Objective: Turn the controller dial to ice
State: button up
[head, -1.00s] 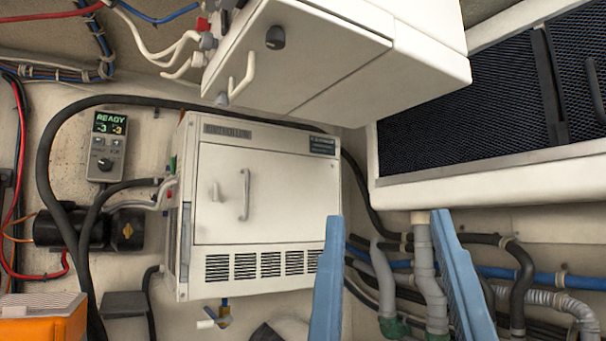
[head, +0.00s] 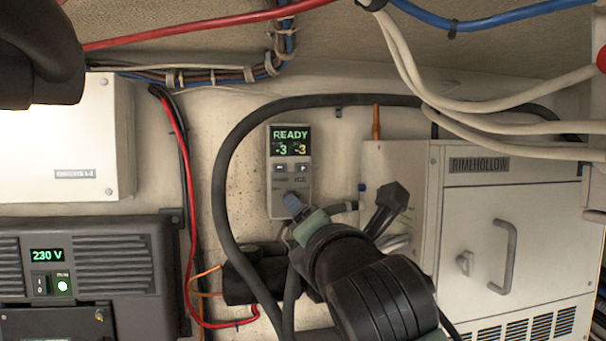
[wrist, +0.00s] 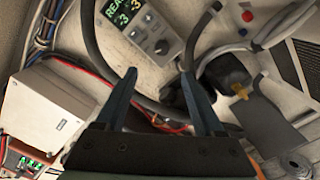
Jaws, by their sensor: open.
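The controller (head: 290,146) is a small grey box on the back wall with a green-lit display reading READY, -3 and -3, and two buttons below. It also shows tilted at the top of the wrist view (wrist: 150,28). Its dark round dial (wrist: 162,47) shows there, but its setting is too small to read. My gripper (wrist: 160,74) is open, its two blue fingers pointing toward the controller with nothing between them. The dial appears just beyond and between the fingertips, apart from them.
A thick black hose (head: 225,160) loops around the controller. A white RIMEHOLLOW cabinet (head: 520,200) with a handle stands right. A black 230 V unit (head: 85,275) and white box (head: 60,150) are left. Red and blue cables run above.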

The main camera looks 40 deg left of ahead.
jog(key=p+x, duration=0.6)
jog(key=x, duration=0.7)
jog(key=shift+f, duration=0.2)
grip_shut()
